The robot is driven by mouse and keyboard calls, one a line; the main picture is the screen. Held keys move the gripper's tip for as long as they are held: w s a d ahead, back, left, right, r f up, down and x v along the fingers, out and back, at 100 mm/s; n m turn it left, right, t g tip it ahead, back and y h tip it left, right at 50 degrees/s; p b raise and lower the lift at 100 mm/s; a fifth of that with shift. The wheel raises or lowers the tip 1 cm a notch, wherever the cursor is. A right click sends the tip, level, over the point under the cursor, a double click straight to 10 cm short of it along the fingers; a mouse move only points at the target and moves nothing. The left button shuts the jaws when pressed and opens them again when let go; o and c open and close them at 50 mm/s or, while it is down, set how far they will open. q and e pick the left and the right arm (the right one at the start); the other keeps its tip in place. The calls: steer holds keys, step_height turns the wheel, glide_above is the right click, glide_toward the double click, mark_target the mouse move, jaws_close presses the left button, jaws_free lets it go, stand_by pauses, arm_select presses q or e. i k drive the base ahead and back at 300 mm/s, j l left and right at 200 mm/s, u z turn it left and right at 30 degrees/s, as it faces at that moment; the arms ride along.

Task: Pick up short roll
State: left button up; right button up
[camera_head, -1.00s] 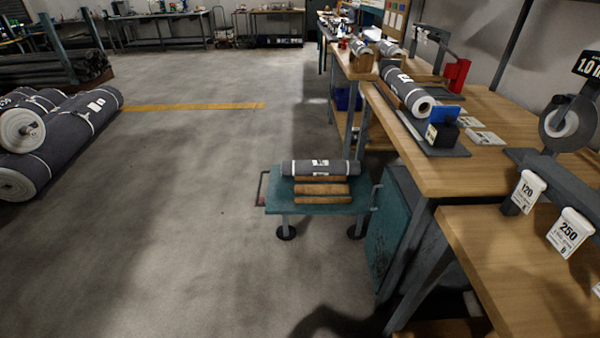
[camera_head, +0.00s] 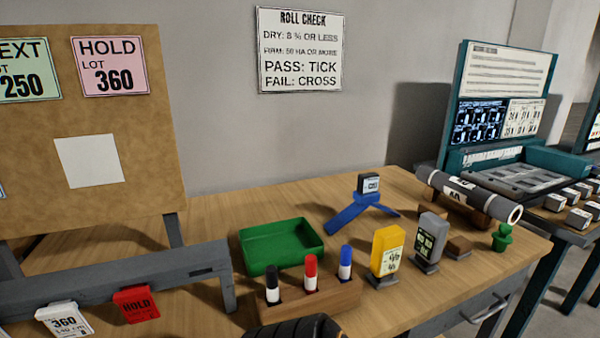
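A dark grey roll (camera_head: 452,190) with a white label and a pale hollow end lies at the right of the wooden bench, on wooden cradle blocks (camera_head: 478,214). It slants from back left to front right. It is the only roll I can make out, and I cannot tell its length against others. Neither of my grippers is clearly in view. A dark ribbed shape (camera_head: 303,328) shows at the bottom edge; I cannot tell what it is.
The wooden bench (camera_head: 215,204) holds a green tray (camera_head: 281,232), a marker block (camera_head: 322,301), a blue stand (camera_head: 352,210), yellow (camera_head: 386,251) and grey (camera_head: 430,240) meters and a small green object (camera_head: 502,238). A teal console (camera_head: 560,160) stands behind the roll; a board (camera_head: 90,185) stands left.

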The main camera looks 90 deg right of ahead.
mark_target(505, 210)
steer(key=z, duration=3.9)
steer(key=i+l, duration=0.15)
steer(key=l, duration=0.2)
steer(key=i+l, duration=0.15)
steer(key=l, duration=0.2)
steer(key=i+l, duration=0.15)
steer(key=l, duration=0.2)
steer(key=i+l, duration=0.15)
steer(key=l, duration=0.2)
steer(key=i+l+u, duration=0.1)
steer(key=u, duration=1.3)
steer(key=k+l, duration=0.05)
